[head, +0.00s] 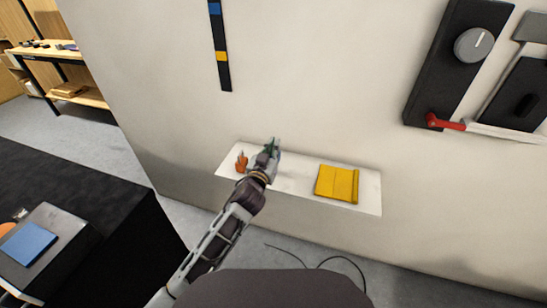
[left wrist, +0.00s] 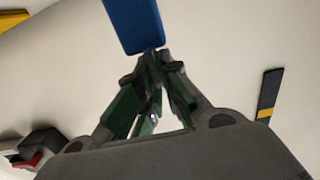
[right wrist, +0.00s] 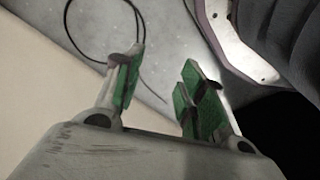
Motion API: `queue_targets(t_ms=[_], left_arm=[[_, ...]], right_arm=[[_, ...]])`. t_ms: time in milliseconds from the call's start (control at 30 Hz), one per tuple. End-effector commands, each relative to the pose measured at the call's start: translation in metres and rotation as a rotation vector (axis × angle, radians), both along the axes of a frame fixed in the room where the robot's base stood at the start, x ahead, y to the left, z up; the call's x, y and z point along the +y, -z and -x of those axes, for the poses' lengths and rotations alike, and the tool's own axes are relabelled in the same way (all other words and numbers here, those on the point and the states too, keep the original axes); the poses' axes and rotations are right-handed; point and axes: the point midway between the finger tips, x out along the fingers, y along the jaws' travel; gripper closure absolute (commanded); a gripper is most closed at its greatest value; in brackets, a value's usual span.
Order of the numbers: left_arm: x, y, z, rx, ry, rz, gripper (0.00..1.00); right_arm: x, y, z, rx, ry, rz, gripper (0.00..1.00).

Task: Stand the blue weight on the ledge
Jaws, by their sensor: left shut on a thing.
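The white ledge (head: 295,183) juts from the wall in the middle of the head view. My left gripper (head: 271,149) is over its left part, beside a small orange object. In the left wrist view my left gripper (left wrist: 158,62) is shut on the end of the blue weight (left wrist: 133,22), which reaches out past the fingertips and is cut off by the frame edge. The weight is hidden in the head view, and I cannot tell whether it touches the ledge. My right gripper (right wrist: 157,85) is open and empty in the right wrist view.
The orange object (head: 241,162) stands at the ledge's left end, and a yellow folded item (head: 337,183) lies on its right part. A black strip (head: 221,56) and a panel with a red lever (head: 445,123) are on the wall. A cable (head: 340,258) lies on the floor.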

Motion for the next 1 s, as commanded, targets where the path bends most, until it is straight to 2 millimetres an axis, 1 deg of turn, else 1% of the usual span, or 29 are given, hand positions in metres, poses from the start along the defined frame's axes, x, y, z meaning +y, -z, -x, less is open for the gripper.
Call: queue_targets(t_ms=[167, 333, 367, 433, 633, 800, 1000], left_arm=[[0.0, 0.0, 0.0, -0.002, 0.0, 0.001, 1.0], [0.0, 0.009, 0.0, -0.001, 0.0, 0.0, 1.0], [0.0, 0.012, 0.0, -0.001, 0.0, 0.001, 1.0], [0.0, 0.018, 0.0, 0.0, 0.0, 0.0, 1.0], [0.0, 0.034, 0.0, -0.001, 0.0, 0.001, 1.0], [0.0, 0.04, 0.0, -0.002, 0.001, 0.001, 1.0], [0.0, 0.04, 0.0, -0.002, 0.001, 0.001, 1.0]], right_arm=[[0.0, 0.0, 0.0, 0.001, 0.0, 0.0, 0.6], [0.001, -0.001, 0.002, 0.012, -0.001, 0.001, 0.6], [0.001, -0.003, 0.001, 0.011, -0.003, 0.0, 0.6], [0.005, -0.017, -0.003, 0.006, -0.001, -0.007, 0.6], [0.009, -0.034, -0.004, 0.015, -0.005, -0.012, 0.6], [0.011, -0.043, -0.004, 0.019, -0.006, -0.014, 0.6], [0.011, -0.044, -0.004, 0.02, -0.007, -0.014, 0.6]])
